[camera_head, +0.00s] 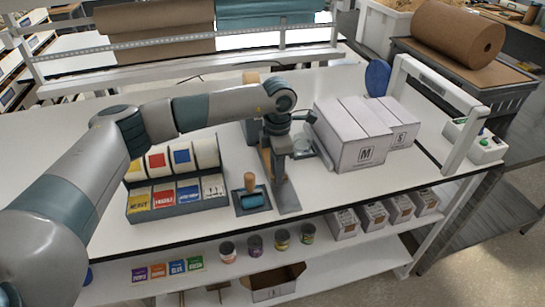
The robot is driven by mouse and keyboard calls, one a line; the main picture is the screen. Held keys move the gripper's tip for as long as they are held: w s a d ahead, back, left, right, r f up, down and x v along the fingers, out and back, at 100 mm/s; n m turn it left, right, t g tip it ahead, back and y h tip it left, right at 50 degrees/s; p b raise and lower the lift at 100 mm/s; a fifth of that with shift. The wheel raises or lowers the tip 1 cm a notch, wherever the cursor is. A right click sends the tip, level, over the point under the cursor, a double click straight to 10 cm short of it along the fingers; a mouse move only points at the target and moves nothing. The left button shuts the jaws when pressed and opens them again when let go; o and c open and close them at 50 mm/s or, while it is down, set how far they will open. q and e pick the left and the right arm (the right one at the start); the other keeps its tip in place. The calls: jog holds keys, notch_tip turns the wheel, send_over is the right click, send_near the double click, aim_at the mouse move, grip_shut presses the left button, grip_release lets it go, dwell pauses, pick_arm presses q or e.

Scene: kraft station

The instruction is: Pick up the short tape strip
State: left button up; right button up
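I cannot make out a short tape strip for certain. A grey upright stand (284,185) stands near the table's front edge, with a pale round roll (301,142), perhaps tape, just behind it. My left arm reaches in from the left across the table. Its wrist is bent down above the stand, and my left gripper (283,128) is close to the stand's top, partly hidden by its own wrist. Whether its fingers are apart or touch anything cannot be seen. My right gripper is out of view.
White cartons (357,150) stand right of the stand. A rack of coloured labels and rolls (178,198) is at left. A white frame (464,140) stands at the right edge. Cans (255,245) sit on the shelf below.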

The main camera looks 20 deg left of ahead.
pick_arm(q)
jog(key=shift+f, duration=0.1)
jog(key=shift+c, duration=0.7)
grip_shut()
